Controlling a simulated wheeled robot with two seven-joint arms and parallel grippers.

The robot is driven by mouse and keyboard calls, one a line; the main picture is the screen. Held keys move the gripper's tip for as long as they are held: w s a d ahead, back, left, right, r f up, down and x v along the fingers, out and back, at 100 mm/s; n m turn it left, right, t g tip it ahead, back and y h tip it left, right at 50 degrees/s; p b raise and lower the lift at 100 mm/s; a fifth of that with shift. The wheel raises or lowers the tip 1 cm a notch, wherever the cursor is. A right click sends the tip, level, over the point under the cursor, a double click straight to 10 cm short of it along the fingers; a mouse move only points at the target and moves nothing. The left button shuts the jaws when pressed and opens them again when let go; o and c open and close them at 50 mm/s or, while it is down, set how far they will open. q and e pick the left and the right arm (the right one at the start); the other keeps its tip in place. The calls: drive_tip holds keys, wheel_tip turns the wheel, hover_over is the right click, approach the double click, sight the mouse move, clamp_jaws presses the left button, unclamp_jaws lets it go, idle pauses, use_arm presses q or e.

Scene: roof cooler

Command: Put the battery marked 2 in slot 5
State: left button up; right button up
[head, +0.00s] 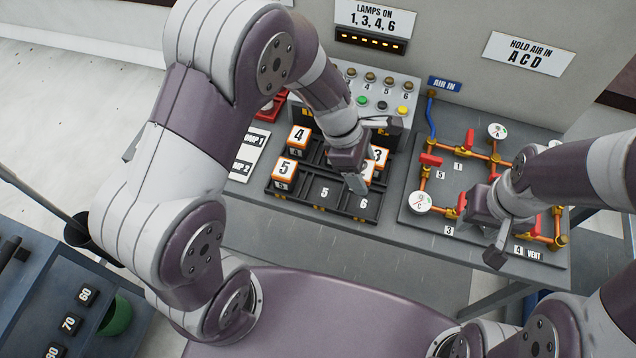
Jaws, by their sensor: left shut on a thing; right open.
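The dark battery tray (283,196) has numbered slots. Slot 5 (324,192) and slot 6 (363,203) at the front are empty. Orange-and-white batteries marked 4 (300,135), 5 (285,168) and 3 (378,155) stand in the tray. Another orange-and-white block (369,172) shows just in front of battery 3, partly hidden by my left gripper (355,184). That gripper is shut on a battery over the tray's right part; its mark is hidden. My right gripper (496,252) is open and empty above the pipe board's front edge.
The pipe board (415,222) with red valves and gauges is to the right of the tray. A button panel (400,88) stands behind the tray. A white pump card (250,150) lies left of it. My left arm hides the counter's left back.

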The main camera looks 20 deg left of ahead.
use_arm(q)
drive_tip(key=a+f, duration=0.1)
drive_tip(key=a, duration=0.1)
drive_tip(key=a+f, duration=0.2)
drive_tip(key=a, duration=0.1)
drive_tip(key=w+a+f, duration=0.1)
drive_tip(key=a, duration=0.2)
drive_tip(key=shift+f, duration=0.35)
drive_tip(key=x, duration=0.3)
drive_tip(key=shift+s+a+f, duration=0.15)
drive_tip(key=shift+a+f, duration=0.05)
drive_tip(key=shift+f, duration=0.35)
drive_tip(key=shift+a, duration=0.2)
drive_tip(key=shift+f, duration=0.15)
drive_tip(key=o, duration=1.1)
drive_tip(key=shift+c, duration=0.2)
drive_tip(key=shift+o, duration=1.2)
drive_tip(key=shift+d, duration=0.1)
use_arm(e)
drive_tip(key=shift+w+f, duration=0.15)
